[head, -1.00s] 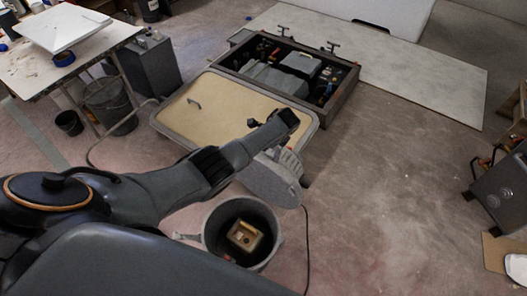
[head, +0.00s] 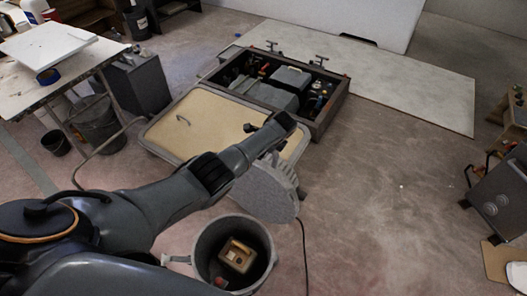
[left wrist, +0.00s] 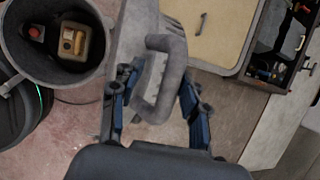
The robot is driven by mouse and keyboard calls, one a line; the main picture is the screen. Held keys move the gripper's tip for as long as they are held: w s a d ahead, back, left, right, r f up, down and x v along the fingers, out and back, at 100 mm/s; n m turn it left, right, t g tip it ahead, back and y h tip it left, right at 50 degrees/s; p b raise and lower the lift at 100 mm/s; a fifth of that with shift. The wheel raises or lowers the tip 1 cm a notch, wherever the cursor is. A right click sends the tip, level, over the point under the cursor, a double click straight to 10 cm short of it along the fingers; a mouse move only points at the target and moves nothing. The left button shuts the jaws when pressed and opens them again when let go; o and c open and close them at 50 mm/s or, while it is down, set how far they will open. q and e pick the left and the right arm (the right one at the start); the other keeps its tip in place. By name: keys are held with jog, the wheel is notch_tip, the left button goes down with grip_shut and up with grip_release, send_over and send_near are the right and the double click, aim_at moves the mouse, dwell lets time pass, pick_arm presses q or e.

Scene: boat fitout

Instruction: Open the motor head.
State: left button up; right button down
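A grey finned, rounded piece (head: 266,190), which I take to be the motor head, stands below my left arm's end in the head view. In the left wrist view, a thick grey loop handle (left wrist: 176,75) rises between the two blue fingers of my left gripper (left wrist: 157,88). The fingers are spread, one on each side of the handle, with gaps visible. I cannot tell if either touches it. In the head view my left gripper is mostly hidden by its arm. My right gripper is in no view.
A tan hatch panel (head: 190,112) lies beside an open box (head: 322,122) of equipment. A cluttered table (head: 85,62) stands left.

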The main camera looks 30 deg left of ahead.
pick_arm(q)
jog(key=shift+s+f, duration=0.25)
jog(key=v, duration=1.2)
jog(key=shift+w+r, duration=0.2)
jog(key=shift+w, duration=0.05)
